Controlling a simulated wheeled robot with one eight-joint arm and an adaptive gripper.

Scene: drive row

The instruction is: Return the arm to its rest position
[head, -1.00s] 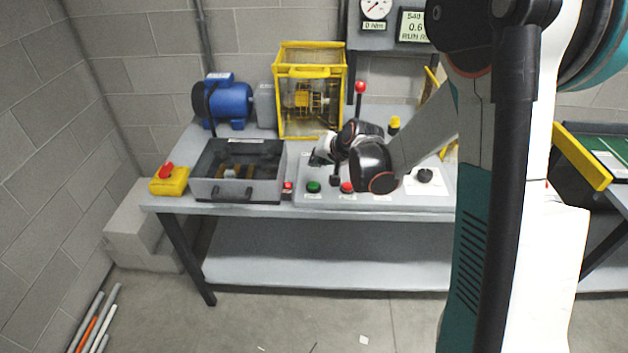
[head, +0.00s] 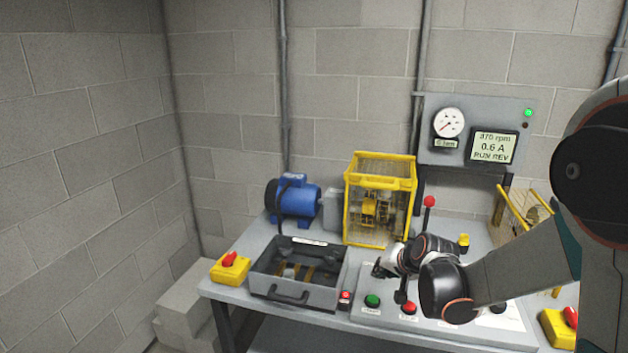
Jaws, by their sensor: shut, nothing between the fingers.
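My arm reaches in from the right in the head view, low over the grey control panel (head: 370,325) on the bench. My gripper (head: 381,270) is at the left end of the black and white wrist. It is small in the picture, partly hidden by the wrist, and looks shut with nothing in it. It is left of the red-knobbed lever (head: 428,203) and above the green button (head: 372,301) and red button (head: 409,308). I cannot tell whether it touches the panel.
A yellow guard cage (head: 380,180) stands close behind my gripper. A grey box with a dark inside (head: 297,277), a blue motor (head: 297,201) and a yellow stop box (head: 230,270) are to the left. The display (head: 493,147) reads RUN REV.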

